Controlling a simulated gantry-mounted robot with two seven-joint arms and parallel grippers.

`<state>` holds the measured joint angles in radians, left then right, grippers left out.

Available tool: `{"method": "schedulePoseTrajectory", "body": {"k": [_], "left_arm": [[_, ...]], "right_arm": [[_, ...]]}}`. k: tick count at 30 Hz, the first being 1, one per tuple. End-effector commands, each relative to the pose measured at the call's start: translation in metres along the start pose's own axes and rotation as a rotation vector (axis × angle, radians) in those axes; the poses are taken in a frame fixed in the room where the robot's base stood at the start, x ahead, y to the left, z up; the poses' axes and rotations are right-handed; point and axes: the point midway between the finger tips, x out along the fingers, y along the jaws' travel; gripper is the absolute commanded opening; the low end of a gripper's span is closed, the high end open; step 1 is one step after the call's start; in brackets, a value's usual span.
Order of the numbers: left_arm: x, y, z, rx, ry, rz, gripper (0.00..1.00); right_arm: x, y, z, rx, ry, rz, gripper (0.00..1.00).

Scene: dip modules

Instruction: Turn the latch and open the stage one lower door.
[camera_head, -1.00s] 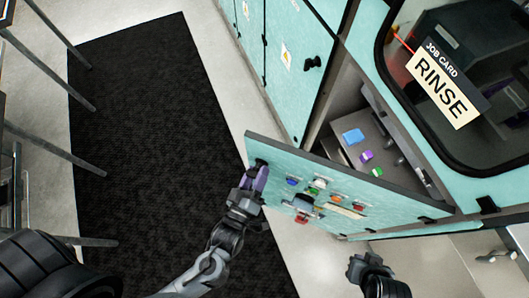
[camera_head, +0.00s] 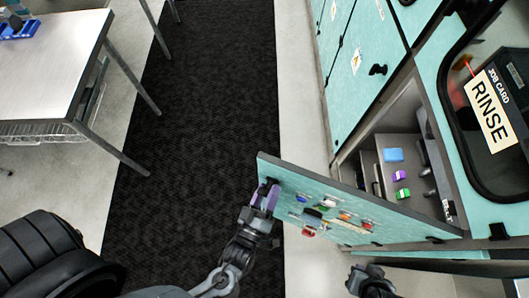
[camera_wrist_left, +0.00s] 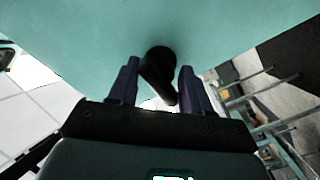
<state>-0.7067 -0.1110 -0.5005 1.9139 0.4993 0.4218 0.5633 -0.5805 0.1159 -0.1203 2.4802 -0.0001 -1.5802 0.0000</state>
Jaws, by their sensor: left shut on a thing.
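The stage one lower door (camera_head: 345,205) is a teal panel. It stands swung open from the cabinet, with coloured parts on its upper-facing side. Its black latch (camera_head: 272,183) is near the free end. My left gripper (camera_head: 264,197) has purple fingers and is shut on this latch at the door's edge. The left wrist view shows the latch (camera_wrist_left: 158,75) between the two fingers (camera_wrist_left: 155,88), against the teal door face. My right gripper (camera_head: 370,278) is near the bottom, below the door and apart from it; its fingers are too unclear to read.
Behind the door, the open compartment (camera_head: 385,150) holds blue, purple and green blocks. A RINSE job card (camera_head: 491,108) is on the window above. A white table (camera_head: 50,60) stands at upper left.

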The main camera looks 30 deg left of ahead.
Motion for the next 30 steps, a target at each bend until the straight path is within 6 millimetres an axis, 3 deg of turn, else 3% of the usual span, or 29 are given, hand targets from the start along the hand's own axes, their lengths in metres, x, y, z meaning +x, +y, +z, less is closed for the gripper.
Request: {"method": "schedulePoseTrajectory", "body": {"k": [16, 17, 18, 30], "left_arm": [[-0.003, 0.0016, 0.0025, 0.008, 0.001, -0.003, 0.0], [-0.003, 0.0016, 0.0025, 0.008, 0.001, -0.003, 0.5], [-0.003, 0.0016, 0.0025, 0.008, 0.001, -0.003, 0.56], [-0.0071, 0.0014, 0.0026, 0.003, 0.0, -0.003, 0.58]], "right_arm": [[-0.0006, 0.0005, -0.0002, -0.002, 0.0, 0.001, 0.0], [-0.0006, 0.0006, -0.0002, -0.003, 0.0, 0.002, 0.0], [-0.0006, 0.0008, -0.0001, -0.003, 0.0, 0.003, 0.0], [-0.0003, 0.0019, 0.0001, -0.007, -0.001, 0.006, 0.0]]}}
